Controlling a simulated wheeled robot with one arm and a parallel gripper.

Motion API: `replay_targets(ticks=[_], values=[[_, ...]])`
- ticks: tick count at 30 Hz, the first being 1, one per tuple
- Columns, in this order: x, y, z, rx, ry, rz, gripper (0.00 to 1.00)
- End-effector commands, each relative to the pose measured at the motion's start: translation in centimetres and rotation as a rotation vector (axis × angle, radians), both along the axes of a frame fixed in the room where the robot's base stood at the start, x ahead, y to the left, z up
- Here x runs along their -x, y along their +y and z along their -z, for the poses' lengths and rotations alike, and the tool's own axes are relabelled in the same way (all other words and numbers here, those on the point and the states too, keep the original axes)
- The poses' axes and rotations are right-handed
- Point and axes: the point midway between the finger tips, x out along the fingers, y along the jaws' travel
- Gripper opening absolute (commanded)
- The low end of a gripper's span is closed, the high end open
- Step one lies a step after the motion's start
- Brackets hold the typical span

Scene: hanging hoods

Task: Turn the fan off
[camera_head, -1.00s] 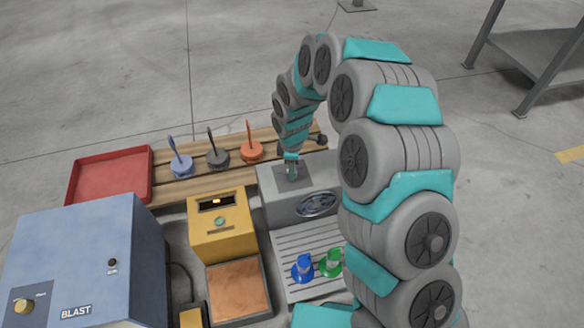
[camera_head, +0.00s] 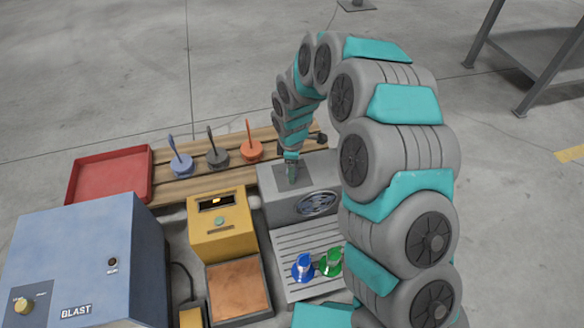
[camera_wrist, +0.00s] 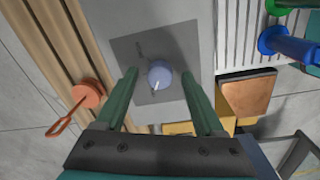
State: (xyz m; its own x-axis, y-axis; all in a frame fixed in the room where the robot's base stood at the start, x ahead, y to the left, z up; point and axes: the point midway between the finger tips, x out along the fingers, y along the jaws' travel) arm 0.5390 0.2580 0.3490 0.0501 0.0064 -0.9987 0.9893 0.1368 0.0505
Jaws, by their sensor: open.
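The fan is a grey box (camera_head: 290,208) with a round dark grille (camera_head: 318,203) on its front. A darker square plate (camera_wrist: 174,46) is on its top. In the wrist view a round blue-grey knob (camera_wrist: 160,72) sits on this plate, with a white mark toward its lower edge. Small lettering on the plate is too small to read. My gripper (camera_wrist: 159,78) is open, with one green finger on each side of the knob and visible gaps between. In the head view my gripper (camera_head: 291,173) points down over the plate and hides the knob.
A wooden rack holds blue, dark and orange handled pieces (camera_head: 251,151); the orange one is near my left finger in the wrist view.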

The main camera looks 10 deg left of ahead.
Motion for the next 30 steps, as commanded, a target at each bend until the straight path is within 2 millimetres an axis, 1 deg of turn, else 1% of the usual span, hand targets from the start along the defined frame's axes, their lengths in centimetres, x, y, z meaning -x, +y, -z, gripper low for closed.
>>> replay_targets(ticks=[5, 8, 15, 18, 21, 30], values=[[0.0, 0.0, -1.2, -0.001, -0.002, 0.000, 0.71], [0.0, 0.1, -2.5, -0.004, -0.005, 0.000, 0.71], [0.2, 0.1, -6.3, -0.003, -0.004, 0.001, 0.71], [0.3, 0.0, -7.4, -0.003, -0.004, 0.000, 0.71], [0.4, 0.0, -7.8, -0.001, -0.001, 0.000, 0.71], [0.4, 0.0, -7.7, 0.000, 0.000, 0.000, 0.71]])
